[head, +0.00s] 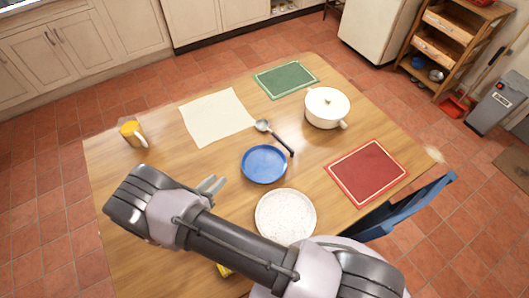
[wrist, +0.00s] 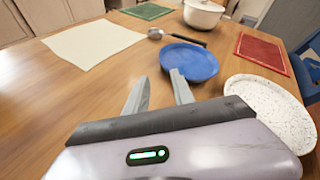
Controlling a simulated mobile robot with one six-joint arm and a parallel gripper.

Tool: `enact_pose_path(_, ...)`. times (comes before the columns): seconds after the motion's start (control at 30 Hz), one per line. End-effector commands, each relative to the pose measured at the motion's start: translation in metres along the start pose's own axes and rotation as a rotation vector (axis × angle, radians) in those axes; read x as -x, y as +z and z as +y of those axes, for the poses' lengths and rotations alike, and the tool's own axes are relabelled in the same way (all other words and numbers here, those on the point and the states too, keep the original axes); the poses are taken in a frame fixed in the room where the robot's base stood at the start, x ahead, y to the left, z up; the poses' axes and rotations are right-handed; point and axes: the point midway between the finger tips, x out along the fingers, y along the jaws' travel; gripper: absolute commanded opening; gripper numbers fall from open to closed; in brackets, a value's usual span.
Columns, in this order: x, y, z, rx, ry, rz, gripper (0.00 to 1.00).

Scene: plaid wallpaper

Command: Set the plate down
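A blue plate (head: 264,164) lies flat near the middle of the wooden table. A white speckled plate (head: 286,216) lies nearer to me, partly behind my arm. My gripper (head: 213,184) is left of the blue plate, above the table. In the wrist view my gripper (wrist: 158,75) has its two fingers apart with nothing between them. There the blue plate (wrist: 189,61) is just ahead of the fingers, with the right fingertip overlapping its edge in the picture. The white speckled plate (wrist: 268,110) is at the right. No plate is held.
A ladle (head: 274,136) lies just beyond the blue plate. A white lidded pot (head: 327,108), cream cloth (head: 215,117), green mat (head: 286,79), red mat (head: 367,173) and yellow mug (head: 131,133) are on the table (head: 180,165). A blue chair (head: 408,210) stands at the right edge.

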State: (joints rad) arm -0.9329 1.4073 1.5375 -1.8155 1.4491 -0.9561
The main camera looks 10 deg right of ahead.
Motion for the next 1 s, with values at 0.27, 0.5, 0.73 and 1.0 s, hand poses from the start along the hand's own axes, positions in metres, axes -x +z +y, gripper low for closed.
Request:
enact_pose_path(0.27,-0.072,-0.006,0.001,0.013,0.003,-0.005,0.30)
enact_pose_path(0.5,-0.119,-0.004,0.001,0.013,0.005,-0.005,0.30)
enact_pose_path(0.73,-0.160,-0.008,0.002,0.010,0.003,-0.004,0.30)
enact_pose_path(1.0,-0.174,-0.005,0.003,0.012,0.006,-0.005,0.30)
